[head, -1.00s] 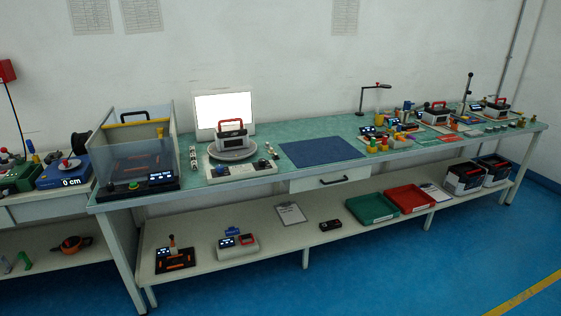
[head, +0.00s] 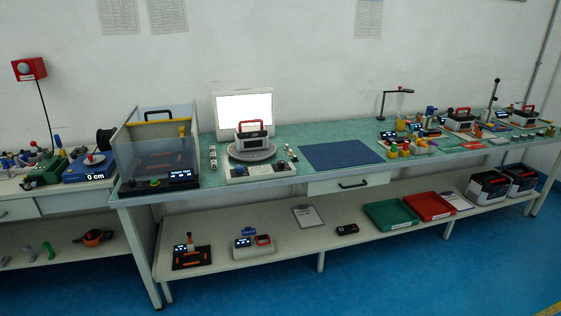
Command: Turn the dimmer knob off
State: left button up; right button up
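A pale control box (head: 262,172) with small knobs and buttons sits at the front of the green bench, below a round turntable (head: 250,155). Behind the turntable a light panel (head: 243,107) glows bright white. A dark device with a red handle (head: 253,131) stands on the turntable, partly in front of the panel. Neither of my grippers is in view.
A clear-walled test box (head: 155,145) stands left of the control box. A blue mat (head: 341,155) lies to the right. Several tools and devices crowd the bench's far right. The lower shelf holds green (head: 391,215) and red trays (head: 429,206). Blue floor in front is clear.

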aim_at(280, 164)
jog(key=i+u, duration=0.2)
jog(key=i, duration=0.3)
jog(key=i+l+u, duration=0.2)
jog(key=i, duration=0.3)
